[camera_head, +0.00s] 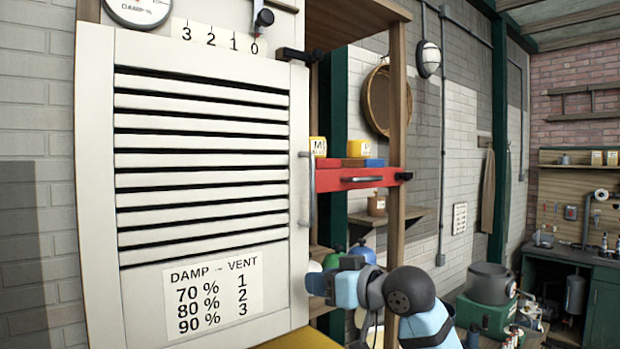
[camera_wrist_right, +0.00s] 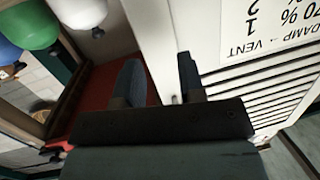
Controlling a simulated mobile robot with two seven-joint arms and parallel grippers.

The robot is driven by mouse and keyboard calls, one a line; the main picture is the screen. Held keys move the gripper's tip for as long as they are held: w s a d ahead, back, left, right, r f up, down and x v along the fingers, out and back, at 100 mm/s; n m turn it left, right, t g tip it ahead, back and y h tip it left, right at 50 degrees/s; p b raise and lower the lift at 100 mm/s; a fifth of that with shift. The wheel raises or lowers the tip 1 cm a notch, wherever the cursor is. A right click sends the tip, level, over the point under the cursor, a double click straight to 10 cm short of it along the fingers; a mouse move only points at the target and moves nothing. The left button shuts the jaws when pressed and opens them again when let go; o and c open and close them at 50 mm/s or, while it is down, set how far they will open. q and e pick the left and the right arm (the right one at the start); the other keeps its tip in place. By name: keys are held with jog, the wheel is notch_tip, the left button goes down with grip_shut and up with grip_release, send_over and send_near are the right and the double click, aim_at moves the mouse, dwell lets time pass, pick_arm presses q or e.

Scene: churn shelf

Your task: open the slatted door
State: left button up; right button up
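The white slatted door (camera_head: 205,185) fills the left of the head view, with a damp and vent label on its lower part. Its vertical metal handle (camera_head: 307,190) is on the right edge. Whether the door is fully shut is hard to tell. My right gripper (camera_head: 318,285) is by the door's lower right edge, below the handle. In the right wrist view my right gripper (camera_wrist_right: 160,80) is open, its two dark fingers apart near the door's edge. A small pale piece shows between them; I cannot tell if it is the handle. My left gripper is not in view.
A dark latch (camera_head: 290,53) sits at the door's top right corner. A red drawer (camera_head: 345,178) with a grey handle juts out right of the door. A wooden post (camera_head: 396,130) stands beyond it. Green and white round items (camera_wrist_right: 28,25) are near the gripper.

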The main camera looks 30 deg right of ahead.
jog(key=s+d+r+t, duration=0.15)
jog(key=s+r, duration=0.35)
jog(key=r, duration=0.7)
jog(key=n+y, duration=0.1)
send_near(314, 180)
jog(key=p+x, duration=0.4)
jog(key=x, duration=0.6)
jog(key=shift+w, duration=0.3)
jog(key=shift+c, duration=0.2)
grip_shut()
